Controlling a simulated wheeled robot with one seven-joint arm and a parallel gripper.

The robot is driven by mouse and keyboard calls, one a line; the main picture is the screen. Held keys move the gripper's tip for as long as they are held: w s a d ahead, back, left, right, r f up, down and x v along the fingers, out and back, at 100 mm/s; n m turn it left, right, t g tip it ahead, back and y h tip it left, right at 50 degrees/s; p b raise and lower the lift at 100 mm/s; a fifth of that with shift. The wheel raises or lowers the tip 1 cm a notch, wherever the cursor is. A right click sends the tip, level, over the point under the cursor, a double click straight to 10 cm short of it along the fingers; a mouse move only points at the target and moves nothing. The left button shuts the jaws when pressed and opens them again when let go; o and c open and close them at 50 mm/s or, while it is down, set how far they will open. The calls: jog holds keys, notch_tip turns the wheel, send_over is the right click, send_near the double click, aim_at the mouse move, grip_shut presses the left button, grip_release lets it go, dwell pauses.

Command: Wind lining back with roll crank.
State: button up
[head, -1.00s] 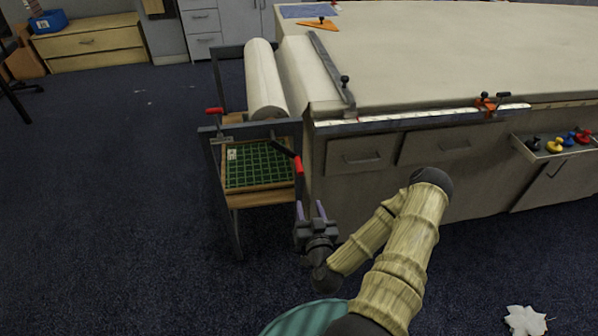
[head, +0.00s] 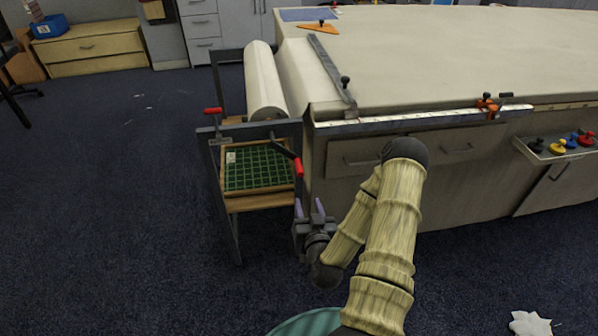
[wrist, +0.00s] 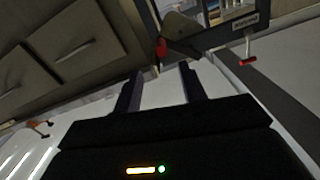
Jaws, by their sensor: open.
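The roll of pale lining (head: 264,85) lies in a metal stand at the left end of the long table. The roll crank, with a red grip (head: 298,167) on a dark arm, is on the near side of the stand; its red grip also shows in the wrist view (wrist: 161,49). A second red handle (head: 213,111) is at the stand's left corner. My gripper (head: 309,208) is open and empty, just below the crank's red grip and apart from it. In the wrist view its two fingers (wrist: 158,88) point toward the crank.
The cloth-covered table (head: 420,60) with drawers stands right of the stand. A metal straightedge (head: 425,118) runs along its near edge. A green gridded board (head: 257,168) lies on the stand's wooden shelf. A tray of coloured knobs (head: 556,147) hangs at the right. The floor at left is clear.

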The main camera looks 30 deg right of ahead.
jog(key=b, duration=1.1)
send_near(299, 168)
jog(key=w+f, duration=0.2)
jog(key=x, duration=0.9)
jog(key=shift+d+r, duration=0.4)
grip_shut()
